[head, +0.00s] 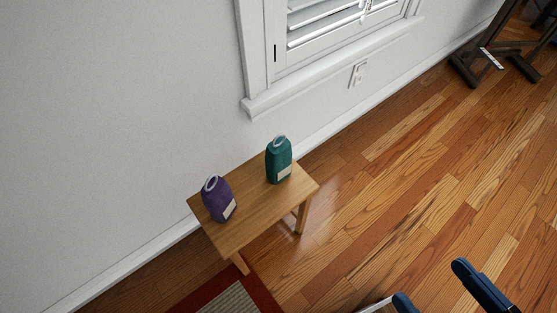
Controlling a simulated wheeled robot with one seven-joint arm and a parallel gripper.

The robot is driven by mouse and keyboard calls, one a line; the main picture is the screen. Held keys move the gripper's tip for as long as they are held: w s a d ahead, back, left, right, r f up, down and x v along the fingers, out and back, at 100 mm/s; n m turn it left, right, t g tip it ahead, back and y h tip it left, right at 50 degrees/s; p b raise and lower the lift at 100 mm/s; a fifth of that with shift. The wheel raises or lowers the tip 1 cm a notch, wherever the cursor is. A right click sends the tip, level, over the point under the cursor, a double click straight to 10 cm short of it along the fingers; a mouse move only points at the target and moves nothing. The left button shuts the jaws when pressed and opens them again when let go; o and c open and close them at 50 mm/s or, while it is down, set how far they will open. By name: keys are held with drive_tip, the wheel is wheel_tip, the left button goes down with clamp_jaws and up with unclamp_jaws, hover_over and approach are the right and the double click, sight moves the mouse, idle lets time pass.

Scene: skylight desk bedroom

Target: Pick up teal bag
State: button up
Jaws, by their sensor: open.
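The teal bag (279,161) stands upright on the right part of a small wooden table (252,216) against the wall. It has a light ring-shaped handle on top and a pale label low on its front. My gripper (432,283) shows only in part at the bottom right edge, with two dark blue fingertips apart and nothing seen between them. It is well to the right of the table and lower in the picture, apart from the bag.
A purple bag (218,199) with a similar ring and label stands on the left part of the table. A red-bordered rug (236,300) lies below the table. Wood floor (390,190) to the right is clear. A windowsill (300,88) juts out behind, and dark furniture legs (495,60) stand far right.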

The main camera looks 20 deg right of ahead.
drive_tip(key=shift+o, duration=0.6)
drive_tip(key=shift+w+f, duration=0.2)
drive_tip(key=shift+f, duration=0.15)
drive_tip(key=n+t+y+b, duration=0.35)
drive_tip(key=n+b, duration=1.35)
drive_tip(key=n, duration=1.2)
approach(284, 165)
drive_tip(key=s+r, duration=0.4)
drive_tip(key=w+f+n+b, duration=0.1)
drive_tip(key=w+n, duration=0.2)
drive_tip(key=w+f+n+y+b, duration=0.1)
drive_tip(key=w+n, duration=0.2)
drive_tip(key=w+a+f+n+g+b, duration=0.1)
drive_tip(key=w+n, duration=0.2)
drive_tip(key=shift+w+f+y+b, duration=0.2)
drive_tip(key=shift+w+y+b, duration=0.05)
drive_tip(key=shift+w+b, duration=0.15)
drive_tip(key=shift+w+n, duration=0.6)
drive_tip(key=shift+w+a, duration=0.15)
drive_tip(key=shift+w, duration=0.2)
drive_tip(key=b+x, duration=0.1)
drive_tip(key=x, duration=0.6)
drive_tip(key=shift+f, duration=0.35)
